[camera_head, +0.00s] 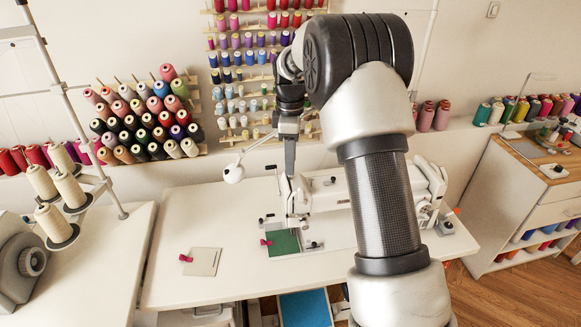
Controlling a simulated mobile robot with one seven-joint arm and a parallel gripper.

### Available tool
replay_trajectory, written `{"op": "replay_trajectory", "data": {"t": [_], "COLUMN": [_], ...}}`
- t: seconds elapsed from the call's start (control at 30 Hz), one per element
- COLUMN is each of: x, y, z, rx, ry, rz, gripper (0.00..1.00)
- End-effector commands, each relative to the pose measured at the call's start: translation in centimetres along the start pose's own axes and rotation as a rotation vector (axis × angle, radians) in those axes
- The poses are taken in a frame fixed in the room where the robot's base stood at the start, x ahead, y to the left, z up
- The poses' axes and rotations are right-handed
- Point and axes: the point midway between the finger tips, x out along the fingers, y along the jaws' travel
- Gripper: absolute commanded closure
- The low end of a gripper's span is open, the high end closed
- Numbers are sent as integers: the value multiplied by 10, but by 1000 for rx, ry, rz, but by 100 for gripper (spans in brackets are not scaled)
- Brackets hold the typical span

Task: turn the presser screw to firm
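The white sewing machine (334,192) stands on the white table, its head at the left end and its body partly behind my arm. My gripper (290,172) points down right at the top of the machine's head. Only a narrow dark finger shape shows, so I cannot tell whether it is open or shut. The presser screw cannot be made out; the spot at the top of the head is covered by my gripper. I cannot tell whether the fingertips touch anything. A green cloth piece (284,243) lies under the needle area, with a magenta clip (265,242) at its left edge.
A beige square (203,262) with another magenta clip (185,258) lies on the table (190,222) at left. A white lamp head (233,173) on a thin arm is left of my gripper. Thread racks (143,118) hang behind. The table's front left is clear.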

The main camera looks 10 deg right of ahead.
Motion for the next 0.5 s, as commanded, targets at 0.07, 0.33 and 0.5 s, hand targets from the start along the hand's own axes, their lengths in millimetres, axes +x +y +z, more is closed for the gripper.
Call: {"op": "replay_trajectory", "data": {"t": [0.07, 0.33, 0.5], "x": [12, 28, 28], "y": [-1, 0, 0], "z": [0, 0, 0], "rx": [0, 1, 1], "ry": [-1, 0, 0], "rz": [-3, 0, 0], "gripper": [65, 65, 65]}}
